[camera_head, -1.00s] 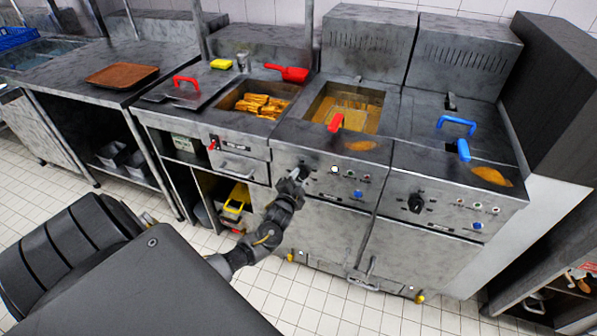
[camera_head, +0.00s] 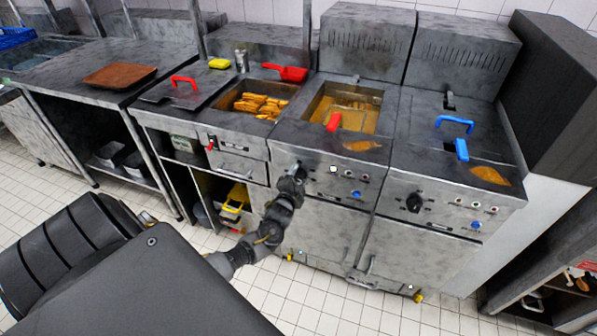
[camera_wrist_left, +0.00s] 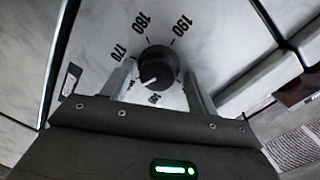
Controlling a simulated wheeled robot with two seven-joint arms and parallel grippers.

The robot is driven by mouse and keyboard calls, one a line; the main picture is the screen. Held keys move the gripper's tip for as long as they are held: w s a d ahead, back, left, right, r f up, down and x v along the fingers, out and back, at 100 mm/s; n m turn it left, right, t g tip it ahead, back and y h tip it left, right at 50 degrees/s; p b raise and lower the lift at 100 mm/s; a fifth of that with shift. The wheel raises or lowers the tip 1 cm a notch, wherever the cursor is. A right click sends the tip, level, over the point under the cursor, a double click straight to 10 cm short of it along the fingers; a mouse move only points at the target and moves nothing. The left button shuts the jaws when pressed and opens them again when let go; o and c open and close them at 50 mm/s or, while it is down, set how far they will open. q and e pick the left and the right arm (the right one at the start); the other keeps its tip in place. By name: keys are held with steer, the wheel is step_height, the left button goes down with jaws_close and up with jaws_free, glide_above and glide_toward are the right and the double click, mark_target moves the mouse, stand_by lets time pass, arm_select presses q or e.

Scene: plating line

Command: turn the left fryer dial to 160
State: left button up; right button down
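The left fryer (camera_head: 318,190) has a front panel with a dial that my left gripper (camera_head: 298,170) hides in the head view. In the left wrist view the black dial (camera_wrist_left: 158,66) sits between the fingertips of my left gripper (camera_wrist_left: 159,70). The fingers are open, one on each side of the dial, with a narrow gap showing. A white mark on the dial points to the lower left of that picture. The printed 170, 180 and 190 show around its upper side; a lower marking is too small to read. My right gripper is not in view.
The right fryer has its own black dial (camera_head: 414,203) and a blue-handled basket (camera_head: 455,124). A red-handled valve (camera_head: 211,145) is on the unit to the left.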

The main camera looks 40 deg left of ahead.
arm_select(q)
steer(key=shift+s+d+f, duration=0.15)
steer(key=shift+s, duration=0.3)
steer(key=v, duration=1)
steer(key=s+d+f+n+g+h, duration=0.1)
steer(key=s+f+g, duration=0.1)
steer(key=s+f, duration=0.5)
steer(key=s+d+f+n+g+h, duration=0.1)
steer(key=s+d+f+n+g, duration=0.15)
steer(key=f, duration=0.95)
steer(key=s+d+f+n+g+h, duration=0.1)
steer(key=s+f+g+h, duration=0.2)
steer(key=f, duration=0.6)
steer(key=s+d+f+g, duration=0.2)
steer(key=s+d+f, duration=0.1)
steer(key=s, duration=0.7)
steer(key=s+d+f+n+g, duration=0.1)
steer(key=s+d+f+g, duration=0.1)
steer(key=s+f, duration=0.4)
steer(key=s+d+f+n+g+h, duration=0.1)
steer(key=s+d+f+g, duration=0.2)
steer(key=s, duration=1.2)
step_height(320, 180, down, 2)
steer(key=shift+d+f, duration=0.2)
steer(key=shift+d, duration=0.9)
